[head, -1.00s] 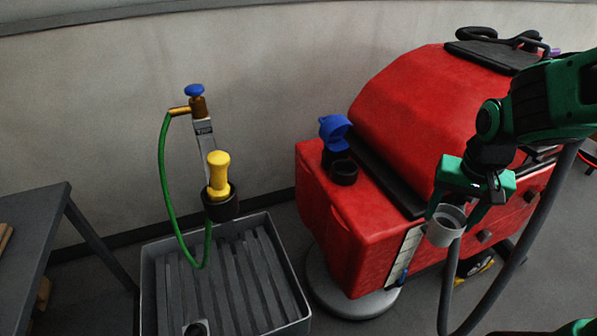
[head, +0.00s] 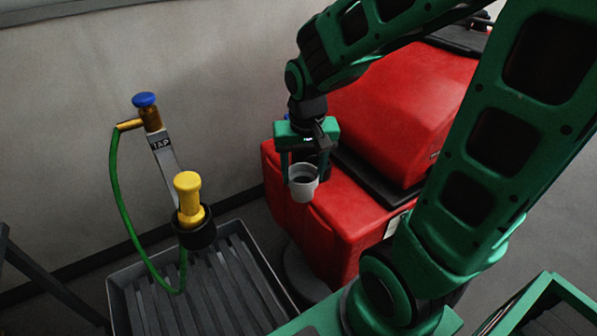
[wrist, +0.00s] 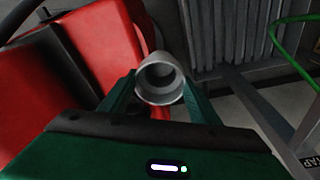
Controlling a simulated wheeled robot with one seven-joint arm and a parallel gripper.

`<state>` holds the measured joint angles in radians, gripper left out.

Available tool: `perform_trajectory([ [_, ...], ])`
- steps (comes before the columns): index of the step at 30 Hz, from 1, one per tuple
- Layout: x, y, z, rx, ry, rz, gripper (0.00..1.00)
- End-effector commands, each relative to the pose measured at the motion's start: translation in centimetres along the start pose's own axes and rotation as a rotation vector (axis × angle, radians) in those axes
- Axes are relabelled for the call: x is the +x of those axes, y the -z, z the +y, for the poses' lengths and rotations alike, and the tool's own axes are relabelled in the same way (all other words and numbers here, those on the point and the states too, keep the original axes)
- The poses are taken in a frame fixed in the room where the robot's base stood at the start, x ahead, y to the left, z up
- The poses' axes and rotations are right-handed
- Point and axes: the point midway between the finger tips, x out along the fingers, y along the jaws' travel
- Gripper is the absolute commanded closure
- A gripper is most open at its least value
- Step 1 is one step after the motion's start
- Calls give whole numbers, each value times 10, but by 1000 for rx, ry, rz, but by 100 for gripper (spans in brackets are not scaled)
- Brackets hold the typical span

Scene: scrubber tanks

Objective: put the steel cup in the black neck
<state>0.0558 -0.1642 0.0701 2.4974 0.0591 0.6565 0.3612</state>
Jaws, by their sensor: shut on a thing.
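The steel cup (head: 303,184) is a small light-grey cup, held upright with its open mouth up, over the front left part of the red machine (head: 345,220) in the head view. My gripper (head: 304,174) is shut on the cup, one finger on each side. In the wrist view the cup (wrist: 160,80) sits between the fingers of my gripper (wrist: 160,98), and its inside looks empty. The black neck on the machine's top is mostly or wholly hidden behind my gripper. I cannot tell the gap between cup and neck.
A tap post with a blue knob (head: 144,100) and green hose (head: 120,190) stands left. A yellow nozzle (head: 188,195) sits in a black holder (head: 196,236) over a grey slatted tray (head: 262,268). A green crate (head: 560,290) is at lower right.

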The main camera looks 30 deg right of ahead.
Motion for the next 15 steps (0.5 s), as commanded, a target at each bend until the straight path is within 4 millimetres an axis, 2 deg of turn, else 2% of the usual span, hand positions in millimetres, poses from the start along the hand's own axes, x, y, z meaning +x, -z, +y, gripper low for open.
perform_trajectory([
  [9, 0, -4, -15, -27, 4, 0, 82],
  [15, 0, 2, -14, -29, 5, -1, 82],
])
